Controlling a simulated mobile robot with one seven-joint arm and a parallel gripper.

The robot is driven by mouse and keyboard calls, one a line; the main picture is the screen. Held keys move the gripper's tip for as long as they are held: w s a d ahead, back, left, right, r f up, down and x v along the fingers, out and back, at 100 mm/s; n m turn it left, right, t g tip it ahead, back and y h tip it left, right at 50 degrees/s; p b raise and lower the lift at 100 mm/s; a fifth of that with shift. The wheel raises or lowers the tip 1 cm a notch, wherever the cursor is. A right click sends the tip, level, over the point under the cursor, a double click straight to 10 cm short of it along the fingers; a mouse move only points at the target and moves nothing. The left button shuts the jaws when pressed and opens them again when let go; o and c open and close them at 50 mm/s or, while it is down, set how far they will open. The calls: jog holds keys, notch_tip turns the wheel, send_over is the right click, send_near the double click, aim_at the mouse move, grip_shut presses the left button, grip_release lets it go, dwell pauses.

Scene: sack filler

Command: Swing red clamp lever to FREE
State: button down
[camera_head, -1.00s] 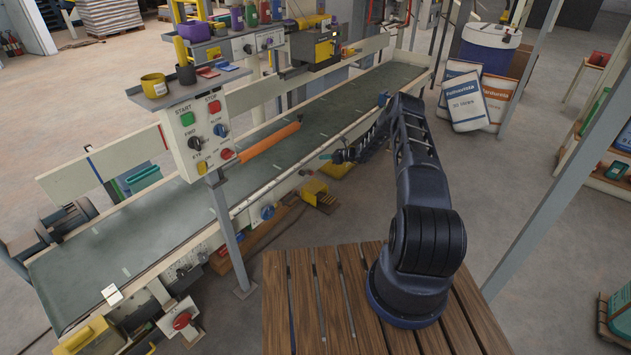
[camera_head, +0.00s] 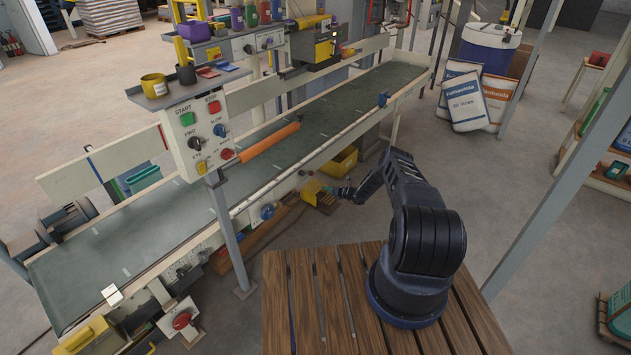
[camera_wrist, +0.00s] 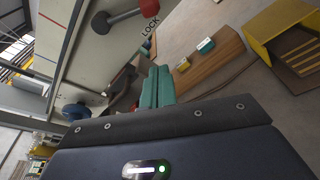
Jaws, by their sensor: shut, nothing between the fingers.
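The clamp lever shows at the top of the wrist view: a grey arm runs from a pivot on the pale conveyor frame to a red knob (camera_wrist: 149,7). The word LOCK stands beside the knob. FREE is not readable in this view. In the head view the lever is too small to make out clearly. My gripper (camera_head: 335,189) is low beside the conveyor's near side, close to a yellow box. In the wrist view its teal fingers (camera_wrist: 157,86) are shut and empty, apart from the red knob.
A blue knob (camera_wrist: 75,110) sits on the frame at left in the wrist view. The yellow box (camera_head: 315,190) stands on the floor near my gripper. The conveyor belt (camera_head: 330,112) runs behind. A wooden platform (camera_head: 320,300) lies under my arm's base.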

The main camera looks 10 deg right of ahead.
jog(key=w+a+r, duration=0.1)
jog(key=w+a, duration=0.4)
jog(key=w, duration=0.2)
jog(key=shift+w+a+r, duration=0.15)
jog(key=shift+a+r, duration=0.15)
jog(key=shift+a, duration=0.1)
jog(key=shift+r, duration=0.1)
jog(key=shift+w+d+r+n, duration=0.15)
jog(key=shift+d+n, duration=0.05)
jog(key=shift+n, duration=0.1)
jog(key=shift+r, duration=0.1)
jog(key=shift+w+d+r+n+t+h, duration=0.15)
jog(key=shift+w+d+r+n+h, duration=0.05)
jog(key=shift+r+n, duration=0.4)
jog(key=shift+w+d+r+n+t+h, duration=0.1)
jog(key=shift+w+d+r+n+h, duration=0.15)
jog(key=shift+r+n, duration=0.4)
jog(key=shift+w+d+r+n+t+h, duration=0.15)
jog(key=shift+w+d+r+n, duration=0.05)
jog(key=shift+r+n, duration=0.4)
